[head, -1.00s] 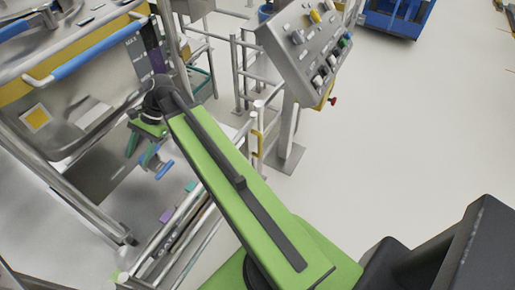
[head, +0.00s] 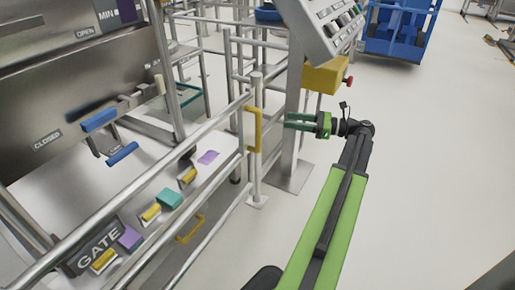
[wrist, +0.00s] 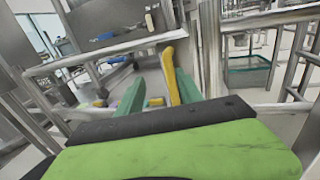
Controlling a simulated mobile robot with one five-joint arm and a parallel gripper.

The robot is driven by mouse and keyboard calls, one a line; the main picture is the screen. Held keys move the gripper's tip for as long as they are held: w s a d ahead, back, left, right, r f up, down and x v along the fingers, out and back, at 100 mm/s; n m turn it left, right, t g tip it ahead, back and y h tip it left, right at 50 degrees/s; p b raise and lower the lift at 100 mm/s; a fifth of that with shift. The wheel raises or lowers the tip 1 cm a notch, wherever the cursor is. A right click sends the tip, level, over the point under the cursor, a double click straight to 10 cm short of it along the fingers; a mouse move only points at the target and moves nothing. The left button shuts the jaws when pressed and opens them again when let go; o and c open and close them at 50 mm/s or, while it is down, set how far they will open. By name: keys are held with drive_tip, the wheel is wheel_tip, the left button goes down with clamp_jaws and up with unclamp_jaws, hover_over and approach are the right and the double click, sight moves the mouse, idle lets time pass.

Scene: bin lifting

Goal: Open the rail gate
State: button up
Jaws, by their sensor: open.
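The rail gate (head: 205,133) is a metal tube frame running from the lower left to an upright post in the head view. A yellow upright handle (head: 253,130) is fixed at its far end, beside the post. In the wrist view the yellow handle (wrist: 170,75) shows in the gap between my green fingers. My gripper (head: 287,121) is open and empty, to the right of the handle, its fingers pointing left at it. In the head view a gap separates fingertips and handle. In the wrist view my gripper (wrist: 160,92) hides the handle's lower end.
A metal post with a control panel (head: 325,25) and a yellow box with a red knob (head: 326,76) stands close behind my gripper. A GATE label (head: 98,246) and coloured blocks lie behind the rails. A blue cart (head: 400,30) is farther back. The floor at right is clear.

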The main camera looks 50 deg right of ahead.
drive_tip(key=s+d+f+h, duration=0.1)
drive_tip(key=s+d+f, duration=0.2)
drive_tip(key=s, duration=0.1)
drive_tip(key=x, duration=1.8)
drive_tip(key=shift+r+m+t+b, duration=0.3)
drive_tip(key=shift+r+m+b, duration=0.1)
drive_tip(key=shift+r, duration=0.05)
clamp_jaws()
